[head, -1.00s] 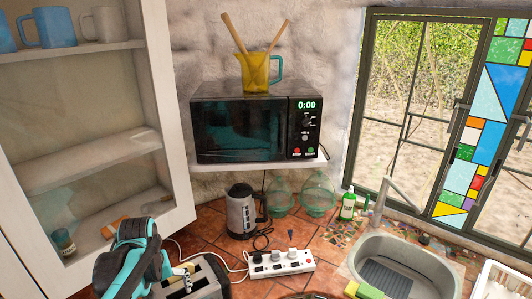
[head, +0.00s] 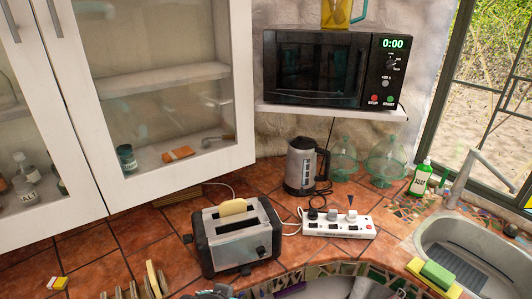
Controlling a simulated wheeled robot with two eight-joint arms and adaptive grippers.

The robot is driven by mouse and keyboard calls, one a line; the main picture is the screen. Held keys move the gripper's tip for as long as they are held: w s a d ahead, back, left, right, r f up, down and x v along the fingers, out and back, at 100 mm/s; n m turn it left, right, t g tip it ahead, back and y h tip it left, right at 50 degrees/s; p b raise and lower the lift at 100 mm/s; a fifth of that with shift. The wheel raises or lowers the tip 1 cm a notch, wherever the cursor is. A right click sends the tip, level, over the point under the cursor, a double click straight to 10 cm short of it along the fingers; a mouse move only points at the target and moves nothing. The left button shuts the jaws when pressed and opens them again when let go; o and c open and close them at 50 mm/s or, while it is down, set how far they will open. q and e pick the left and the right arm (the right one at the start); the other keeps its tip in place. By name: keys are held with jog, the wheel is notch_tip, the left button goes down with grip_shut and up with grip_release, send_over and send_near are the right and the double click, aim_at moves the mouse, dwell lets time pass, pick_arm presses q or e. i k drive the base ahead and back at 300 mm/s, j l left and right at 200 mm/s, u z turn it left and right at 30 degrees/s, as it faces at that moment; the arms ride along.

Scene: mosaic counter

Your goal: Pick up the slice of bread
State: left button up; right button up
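A pale slice of bread (head: 232,207) stands upright in a slot of the black and silver toaster (head: 236,240), its top edge sticking out. The rest of it is hidden inside the slot. A second tan, slice-like piece (head: 152,276) stands upright at the bottom edge, beside what looks like a rack (head: 128,292), partly cut off. Neither gripper can be made out. A small dark and teal shape at the bottom edge below the toaster is too cut off to identify.
A white power strip (head: 338,223) and a kettle (head: 302,166) stand right of and behind the toaster. A sink (head: 425,243) with a sponge (head: 437,274) is at the right. Wall cabinets (head: 120,195) overhang the left counter. Tiles left of the toaster are mostly clear.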

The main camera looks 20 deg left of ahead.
aim_at(152, 275)
jog(key=k+j+u, duration=0.15)
jog(key=j, duration=0.2)
jog(key=k+j+u, duration=0.15)
jog(key=j, duration=0.15)
jog(key=k+j+u, duration=0.2)
jog(key=j, duration=0.15)
jog(key=j+u, duration=0.15)
jog(key=j, duration=0.25)
